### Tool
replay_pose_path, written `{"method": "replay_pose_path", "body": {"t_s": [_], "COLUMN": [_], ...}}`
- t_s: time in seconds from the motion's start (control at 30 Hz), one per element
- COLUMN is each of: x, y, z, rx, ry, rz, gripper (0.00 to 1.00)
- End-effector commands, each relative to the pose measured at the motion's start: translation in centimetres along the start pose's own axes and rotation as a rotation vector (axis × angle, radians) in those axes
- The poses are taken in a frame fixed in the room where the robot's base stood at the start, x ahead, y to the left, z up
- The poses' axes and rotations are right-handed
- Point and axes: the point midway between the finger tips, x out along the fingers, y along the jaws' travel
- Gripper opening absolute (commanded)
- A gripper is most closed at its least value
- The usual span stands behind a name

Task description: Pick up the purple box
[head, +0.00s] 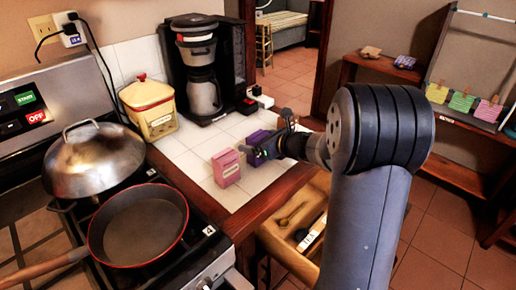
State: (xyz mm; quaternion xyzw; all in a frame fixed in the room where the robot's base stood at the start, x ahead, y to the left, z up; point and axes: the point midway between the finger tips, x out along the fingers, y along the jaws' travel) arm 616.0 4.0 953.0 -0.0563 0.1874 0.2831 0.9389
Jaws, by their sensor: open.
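A purple box (257,137) stands on the white tiled counter near its right edge, partly hidden behind my gripper. My gripper (266,144) is open at the end of my arm, which reaches in from the right. It overlaps the purple box in the head view, and I cannot tell whether it touches the box. Nothing shows held in it.
A pink box (226,168) stands close to the left of my gripper. A coffee maker (203,75) and a yellow canister (150,107) stand behind. A red-rimmed pan (138,232) and a domed lid (95,160) are on the stove. An open drawer (292,225) lies below the counter edge.

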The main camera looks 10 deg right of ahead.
Motion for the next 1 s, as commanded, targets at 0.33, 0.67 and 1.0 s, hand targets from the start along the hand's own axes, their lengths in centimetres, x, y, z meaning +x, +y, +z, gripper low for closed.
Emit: {"method": "replay_pose_path", "body": {"t_s": [0.33,0.67,1.0], "x": [0.05,0.04,0.02], "y": [-0.01,-0.01,-0.01], "z": [0.04,0.04,0.09], "rx": [0.000,0.000,0.000], "ry": [-0.001,-0.001,-0.001], "rz": [0.000,0.000,0.000], "gripper": [0.75,0.48,0.35]}}
